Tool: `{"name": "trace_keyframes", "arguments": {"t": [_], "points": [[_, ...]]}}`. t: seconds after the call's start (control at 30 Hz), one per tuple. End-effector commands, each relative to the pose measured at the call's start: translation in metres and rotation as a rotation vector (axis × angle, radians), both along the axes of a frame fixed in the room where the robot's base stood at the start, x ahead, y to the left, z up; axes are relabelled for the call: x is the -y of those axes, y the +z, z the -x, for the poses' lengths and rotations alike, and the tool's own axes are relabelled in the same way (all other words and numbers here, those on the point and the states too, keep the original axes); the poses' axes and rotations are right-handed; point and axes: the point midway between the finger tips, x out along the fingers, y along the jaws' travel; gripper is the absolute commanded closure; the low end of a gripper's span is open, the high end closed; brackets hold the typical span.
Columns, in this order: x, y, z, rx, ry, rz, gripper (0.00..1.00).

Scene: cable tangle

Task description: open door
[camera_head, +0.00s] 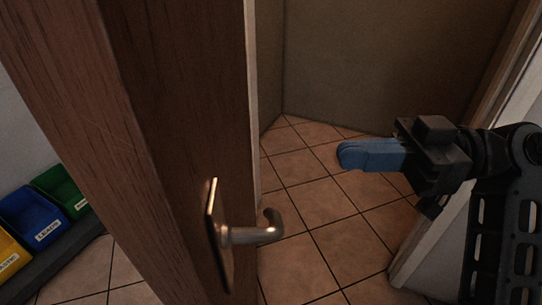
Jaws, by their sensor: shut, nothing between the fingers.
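The brown wooden door (172,110) stands open and fills the left middle of the head view, its edge toward me. A metal lever handle (252,235) on a plate sticks out to the right from the door, low in the view. My gripper (345,155), with blue fingers, reaches in from the right and points left in the doorway. Its fingers are shut and empty. It is apart from both the door and the handle, up and to the right of the handle.
A door frame (440,220) stands at the right, close to my arm. Beyond the opening are a tiled floor (320,215) and a plain wall (375,65). Blue, green and yellow bins (35,215) sit at the left behind the door.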

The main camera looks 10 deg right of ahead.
Motion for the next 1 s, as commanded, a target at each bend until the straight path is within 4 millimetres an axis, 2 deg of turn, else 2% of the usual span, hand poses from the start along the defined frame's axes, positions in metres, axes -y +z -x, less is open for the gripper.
{"name": "trace_keyframes", "arguments": {"t": [0.17,0.7,0.9,1.0], "points": [[-0.01,0.003,-0.001,0.012,0.016,0.003,1.0],[-0.107,0.004,-0.019,0.009,0.015,0.003,1.0],[-0.13,0.003,-0.023,0.009,0.012,0.004,1.0],[-0.135,0.002,-0.025,0.01,0.011,0.003,1.0]]}}
